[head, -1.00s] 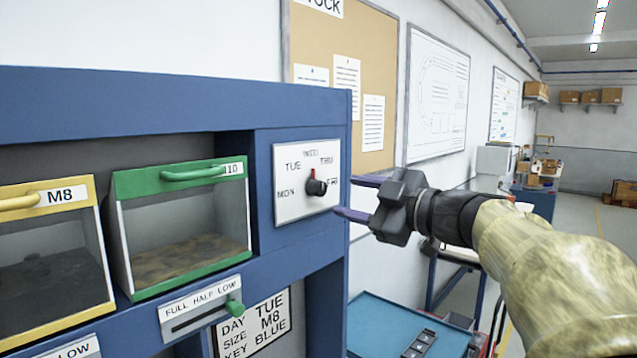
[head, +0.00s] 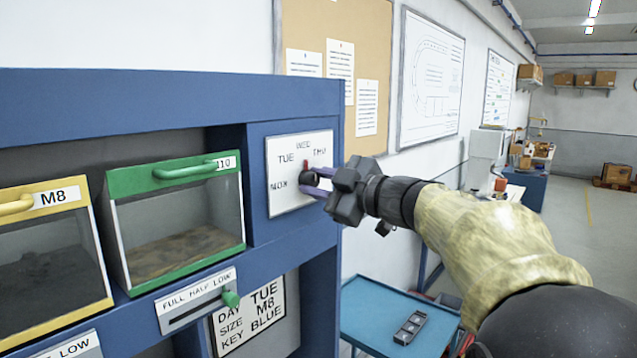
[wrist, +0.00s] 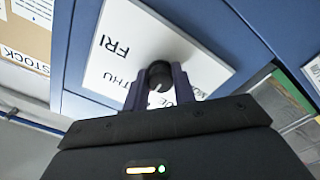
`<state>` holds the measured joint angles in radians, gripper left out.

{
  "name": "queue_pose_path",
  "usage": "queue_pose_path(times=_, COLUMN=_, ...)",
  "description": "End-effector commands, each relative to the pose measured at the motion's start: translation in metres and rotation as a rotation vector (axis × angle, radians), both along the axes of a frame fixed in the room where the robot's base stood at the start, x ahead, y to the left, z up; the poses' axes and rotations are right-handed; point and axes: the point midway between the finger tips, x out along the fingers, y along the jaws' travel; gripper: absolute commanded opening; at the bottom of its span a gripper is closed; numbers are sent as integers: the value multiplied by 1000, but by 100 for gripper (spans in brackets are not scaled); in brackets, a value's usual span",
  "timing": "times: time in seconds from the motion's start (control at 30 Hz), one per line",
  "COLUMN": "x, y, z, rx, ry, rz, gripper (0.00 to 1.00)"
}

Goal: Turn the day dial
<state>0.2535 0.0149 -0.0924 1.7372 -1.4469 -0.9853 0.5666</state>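The day dial is a black knob (head: 308,180) with a red pointer on a white plate (head: 283,203) marked MON, TUE, WED and THU. The FRI label is hidden by my gripper in the head view but shows in the wrist view. The red pointer points up, toward WED. My gripper (head: 316,182) is at the plate, its two purple fingers on either side of the knob. In the wrist view the knob (wrist: 160,75) sits between the fingertips, which look closed against its sides.
A card (head: 248,315) below reads DAY TUE, SIZE M8, KEY BLUE. Left of the dial are a green-framed bin (head: 180,258) and a yellow-framed M8 bin (head: 108,260). A FULL HALF LOW slider with a green knob (head: 230,298) sits below. A blue tray (head: 375,305) stands at lower right.

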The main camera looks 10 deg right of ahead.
Motion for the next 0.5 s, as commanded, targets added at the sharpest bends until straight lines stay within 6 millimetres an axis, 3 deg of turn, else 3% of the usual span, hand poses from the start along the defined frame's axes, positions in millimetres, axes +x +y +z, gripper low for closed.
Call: queue_pose_path(times=0.5, x=0, y=0, z=-2, rx=-79, ry=-58, rz=1, gripper=4)
